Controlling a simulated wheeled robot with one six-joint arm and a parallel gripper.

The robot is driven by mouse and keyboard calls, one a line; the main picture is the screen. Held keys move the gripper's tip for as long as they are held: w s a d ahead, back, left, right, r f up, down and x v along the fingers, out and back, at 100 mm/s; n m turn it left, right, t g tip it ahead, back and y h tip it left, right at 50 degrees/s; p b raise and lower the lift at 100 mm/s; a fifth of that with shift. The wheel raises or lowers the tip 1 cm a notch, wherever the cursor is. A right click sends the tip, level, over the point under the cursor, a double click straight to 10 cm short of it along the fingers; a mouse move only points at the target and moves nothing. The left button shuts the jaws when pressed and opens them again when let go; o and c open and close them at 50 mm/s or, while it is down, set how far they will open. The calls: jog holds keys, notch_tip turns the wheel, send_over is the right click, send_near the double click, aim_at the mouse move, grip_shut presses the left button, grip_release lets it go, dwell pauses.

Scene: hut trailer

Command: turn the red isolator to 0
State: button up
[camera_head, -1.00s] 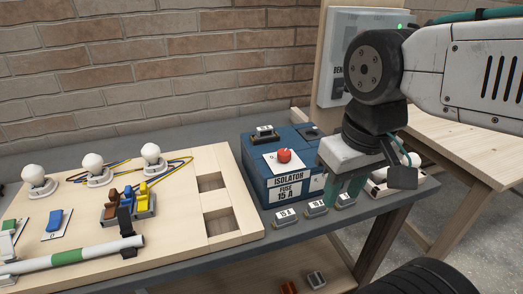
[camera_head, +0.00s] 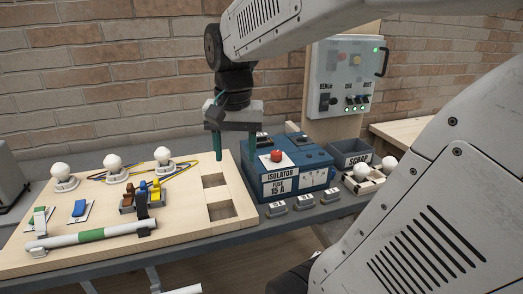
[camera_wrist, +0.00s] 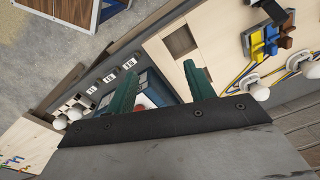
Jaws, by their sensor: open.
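The red isolator knob (camera_head: 276,156) sits on a white plate on top of the blue box (camera_head: 312,165) labelled "ISOLATOR FUSE 15 A". My gripper (camera_head: 234,145) is open and empty, fingers pointing down, above the right part of the wooden board and just left of the knob. In the wrist view the green fingers (camera_wrist: 163,88) stand apart, and a small part of the red knob (camera_wrist: 142,101) shows between them, partly hidden by the gripper body. The knob's markings are too small to read.
The wooden board (camera_head: 110,235) carries white bulbs, coloured connectors and a white-green tube. Fuses (camera_head: 304,202) lie in front of the blue box. A "SCRAP" bin (camera_head: 352,150) and a grey wall panel (camera_head: 345,75) stand to the right. Brick wall behind.

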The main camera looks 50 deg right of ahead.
jog(key=w+d+m, duration=0.3)
jog(key=d+m, duration=0.3)
jog(key=d, duration=0.4)
jog(key=m, duration=0.5)
send_over(276, 153)
jog(key=shift+w+a+f+g, duration=0.1)
jog(key=shift+a+f+g, duration=0.2)
jog(key=shift+f, duration=0.5)
jog(key=f, duration=0.7)
jog(key=shift+d+f, duration=0.15)
jog(key=shift+d, duration=0.2)
jog(key=shift+f, duration=0.3)
jog(key=c, duration=1)
